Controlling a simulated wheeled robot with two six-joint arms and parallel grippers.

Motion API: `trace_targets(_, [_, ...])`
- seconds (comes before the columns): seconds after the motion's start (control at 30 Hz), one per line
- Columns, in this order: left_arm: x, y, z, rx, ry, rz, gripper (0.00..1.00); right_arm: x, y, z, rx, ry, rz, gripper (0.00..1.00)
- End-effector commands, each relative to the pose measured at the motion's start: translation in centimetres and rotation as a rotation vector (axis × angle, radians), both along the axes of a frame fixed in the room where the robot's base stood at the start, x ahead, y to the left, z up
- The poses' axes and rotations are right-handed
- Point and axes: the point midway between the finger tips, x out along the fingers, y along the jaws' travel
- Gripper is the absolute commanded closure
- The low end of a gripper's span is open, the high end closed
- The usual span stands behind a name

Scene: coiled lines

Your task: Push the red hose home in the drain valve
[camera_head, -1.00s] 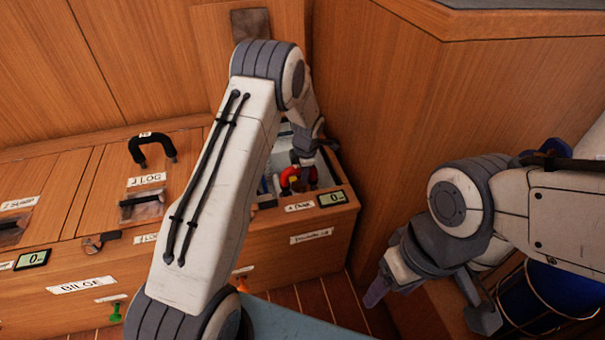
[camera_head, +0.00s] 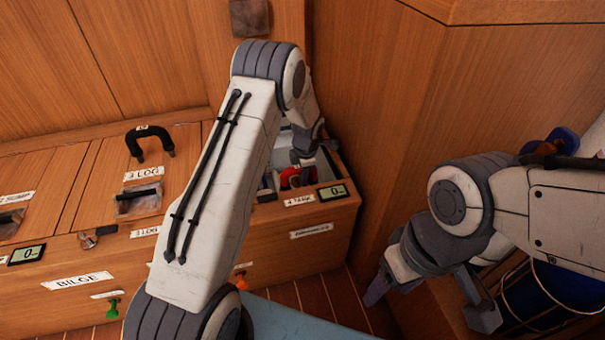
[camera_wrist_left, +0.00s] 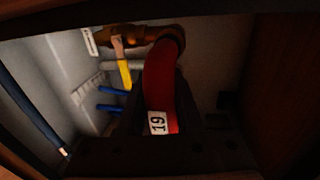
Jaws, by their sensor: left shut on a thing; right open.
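The red hose (camera_wrist_left: 160,82) with a white tag reading 19 rises from between the fingers of my left gripper (camera_wrist_left: 158,130) in the left wrist view. Its far end curves to a brass fitting (camera_wrist_left: 125,37), which looks like the drain valve, with a yellow handle (camera_wrist_left: 125,72). Whether the hose is fully seated cannot be told. In the head view my left gripper reaches into the open locker, shut on the red hose (camera_head: 290,177), mostly hidden by the arm. My right gripper (camera_head: 424,305) is open and empty at the right.
Blue-handled parts (camera_wrist_left: 110,106) and a blue line (camera_wrist_left: 25,100) lie left of the hose inside the locker. A display (camera_head: 332,191) sits on the locker's front edge. A wooden wall (camera_head: 385,130) stands close on the right. A closed lid with a black handle (camera_head: 150,140) is at left.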

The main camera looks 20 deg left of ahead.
Motion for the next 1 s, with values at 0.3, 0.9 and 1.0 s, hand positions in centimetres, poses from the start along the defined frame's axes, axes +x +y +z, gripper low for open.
trace_targets(0.3, [-0.01,0.0,-0.61,0.0,0.0,0.0,1.0,0.0,0.0,-0.44,0.0,0.0,0.0,0.36])
trace_targets(0.9, [-0.03,0.0,-0.61,-0.001,0.001,0.0,0.06,-0.01,0.0,-0.44,0.0,0.0,0.0,0.36])
trace_targets(1.0, [-0.03,0.0,-0.61,-0.001,0.001,0.0,0.06,-0.01,0.0,-0.44,0.0,0.0,0.0,0.36])
